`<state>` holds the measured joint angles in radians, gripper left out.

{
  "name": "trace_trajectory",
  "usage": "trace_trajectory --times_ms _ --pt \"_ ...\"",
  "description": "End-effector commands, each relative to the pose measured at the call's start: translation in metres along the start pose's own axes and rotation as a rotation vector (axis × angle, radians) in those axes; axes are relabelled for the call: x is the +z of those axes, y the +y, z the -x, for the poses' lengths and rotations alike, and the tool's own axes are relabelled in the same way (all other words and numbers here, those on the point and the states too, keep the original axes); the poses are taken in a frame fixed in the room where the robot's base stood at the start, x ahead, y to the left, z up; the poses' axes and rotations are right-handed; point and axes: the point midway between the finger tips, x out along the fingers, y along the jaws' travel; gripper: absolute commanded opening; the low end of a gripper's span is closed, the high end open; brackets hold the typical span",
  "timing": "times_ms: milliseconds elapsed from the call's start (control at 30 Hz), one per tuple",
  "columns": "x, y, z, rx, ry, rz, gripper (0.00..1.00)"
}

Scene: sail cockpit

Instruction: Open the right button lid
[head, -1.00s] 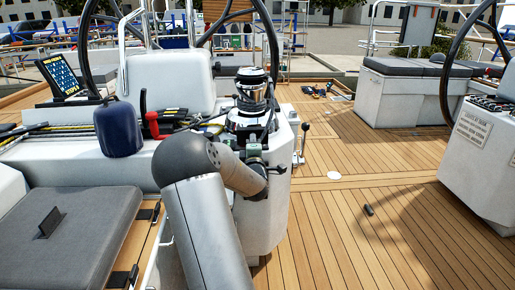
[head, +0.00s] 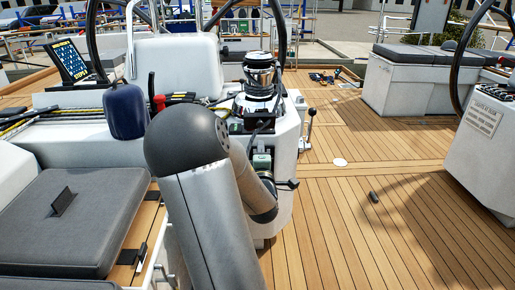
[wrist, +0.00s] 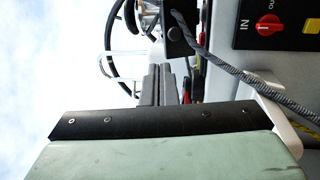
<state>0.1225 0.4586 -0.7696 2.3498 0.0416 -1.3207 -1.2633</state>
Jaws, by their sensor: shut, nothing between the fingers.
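My gripper shows in the wrist view (wrist: 160,85) as two grey fingers close together, with no gap between them, beyond its pale green body and black strip. In the head view my arm reaches to the near side of the white winch pedestal (head: 285,150), and the gripper's greenish body is small there; its fingertips are hard to make out. I cannot pick out the right button lid with certainty. The wrist view shows a black panel (wrist: 275,35) with a red knob (wrist: 268,26) and a yellow patch, right of the fingers and apart from them.
A grey rope (wrist: 240,75) runs diagonally across the wrist view, right of the fingers. A chrome winch (head: 259,72) tops the pedestal. The teak deck (head: 350,220) at right is mostly clear.

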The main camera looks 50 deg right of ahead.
Motion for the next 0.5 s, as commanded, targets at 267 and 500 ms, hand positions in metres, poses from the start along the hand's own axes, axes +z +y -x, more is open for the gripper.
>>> trace_trajectory --times_ms 267,500 --pt "0.0 0.001 0.005 0.001 0.0 0.0 0.0" --pt "-0.029 0.018 0.006 -0.173 0.002 -0.196 0.0"
